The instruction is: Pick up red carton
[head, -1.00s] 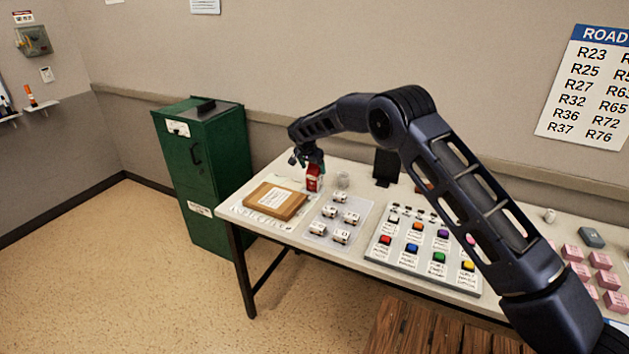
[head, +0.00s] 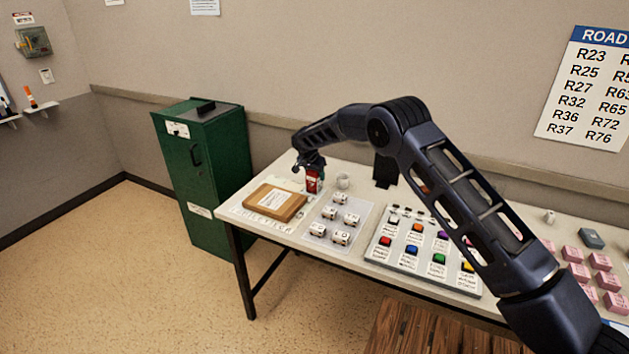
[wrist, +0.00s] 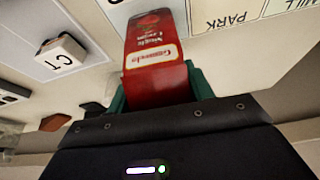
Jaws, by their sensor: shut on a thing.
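The red carton (head: 313,184) is upright at the back left part of the table, behind the wooden board. My gripper (head: 311,170) is over it from above and shut on its upper part. In the wrist view the red carton (wrist: 157,65), with white and yellow lettering, sits between the green fingers of my gripper (wrist: 160,90). Whether the carton's base touches the table I cannot tell.
A small pale cup (head: 343,180) stands just right of the carton. A wooden board (head: 290,209) with a paper, a tray of labelled blocks (head: 358,235) and a button panel (head: 405,266) lie nearer. A green cabinet (head: 222,160) stands left of the table.

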